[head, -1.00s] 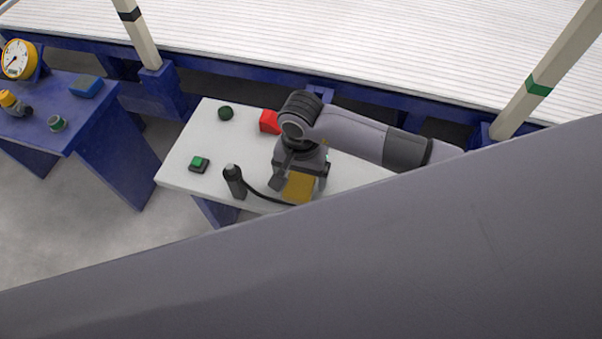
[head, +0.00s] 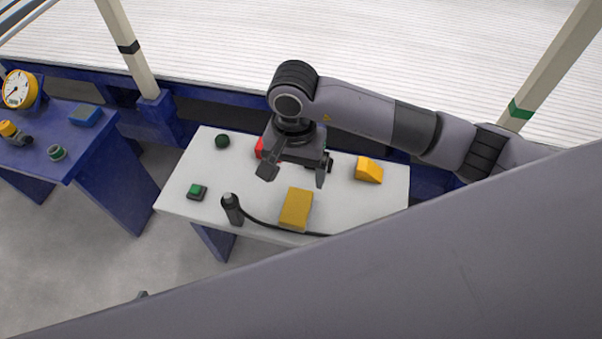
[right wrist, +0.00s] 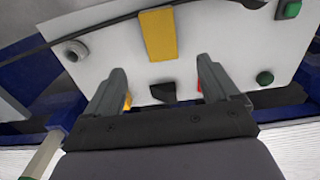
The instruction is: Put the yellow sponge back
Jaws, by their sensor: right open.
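The yellow sponge (head: 296,209) lies flat near the front edge of the white table (head: 180,195). In the right wrist view the sponge (right wrist: 158,36) lies beyond the fingertips, roughly centred between them. My right gripper (head: 294,174) is open and empty above the table, behind the sponge and apart from it. Its two spread fingers also show in the right wrist view (right wrist: 158,72). My left gripper is not in view.
A dark upright handle (head: 232,209) with a black cable stands left of the sponge; the cable passes along the sponge's front. A green button (head: 197,191), a dark green knob (head: 222,141), a red block (head: 260,148) and an orange wedge (head: 369,170) are on the table.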

